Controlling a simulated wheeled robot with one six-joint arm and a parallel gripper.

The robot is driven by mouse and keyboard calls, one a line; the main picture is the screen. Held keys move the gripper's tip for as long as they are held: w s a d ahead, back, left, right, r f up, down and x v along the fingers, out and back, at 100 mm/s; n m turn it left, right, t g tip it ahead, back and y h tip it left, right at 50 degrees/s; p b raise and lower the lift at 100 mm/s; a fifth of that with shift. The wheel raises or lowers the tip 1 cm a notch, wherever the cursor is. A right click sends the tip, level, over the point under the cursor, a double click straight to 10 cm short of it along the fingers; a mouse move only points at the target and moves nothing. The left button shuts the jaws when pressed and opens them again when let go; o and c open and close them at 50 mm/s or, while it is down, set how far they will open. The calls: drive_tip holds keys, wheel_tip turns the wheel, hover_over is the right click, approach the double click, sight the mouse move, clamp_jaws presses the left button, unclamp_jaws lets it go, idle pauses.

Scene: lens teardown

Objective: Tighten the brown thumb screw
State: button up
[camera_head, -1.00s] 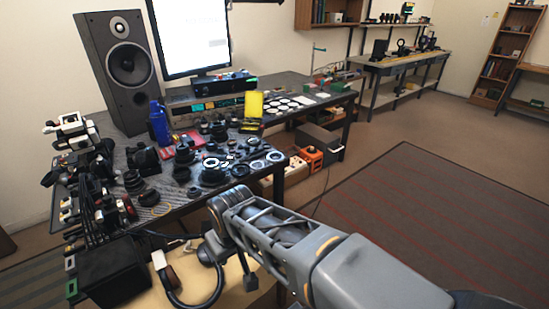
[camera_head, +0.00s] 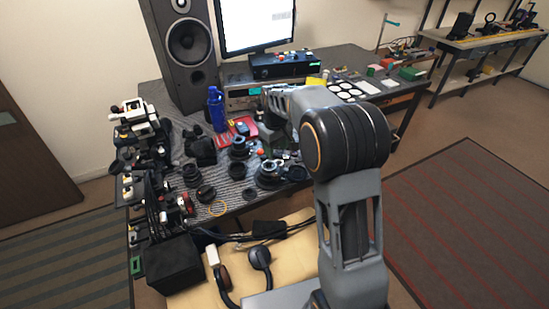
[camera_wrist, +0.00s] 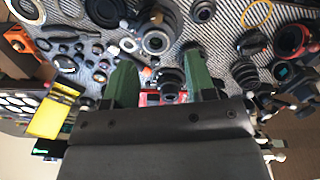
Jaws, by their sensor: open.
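I cannot make out the brown thumb screw in either view; it may be too small or hidden. My gripper (camera_wrist: 158,58) is open, with its two green fingers spread apart over the cluttered workbench (camera_head: 238,187). In the wrist view a dark lens part (camera_wrist: 171,78) shows between the fingers, and a silver-rimmed lens part (camera_wrist: 156,41) lies just beyond the fingertips. Neither is held. In the head view my arm covers much of the right side of the lens parts, and my fingers are hard to make out there.
A blue bottle (camera_head: 217,110), a speaker (camera_head: 185,45) and a monitor (camera_head: 257,25) stand at the back. A black box (camera_head: 174,264) and headphones (camera_head: 258,257) are at the front. A yellow box (camera_wrist: 52,115) shows in the wrist view.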

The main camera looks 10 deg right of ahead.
sight(275, 174)
drive_tip(key=f, duration=0.4)
drive_tip(key=w+f, duration=0.1)
drive_tip(key=f, duration=0.9)
drive_tip(key=shift+w+d+p, duration=0.1)
drive_tip(key=shift+w+p, duration=0.1)
drive_tip(key=shift+p, duration=0.2)
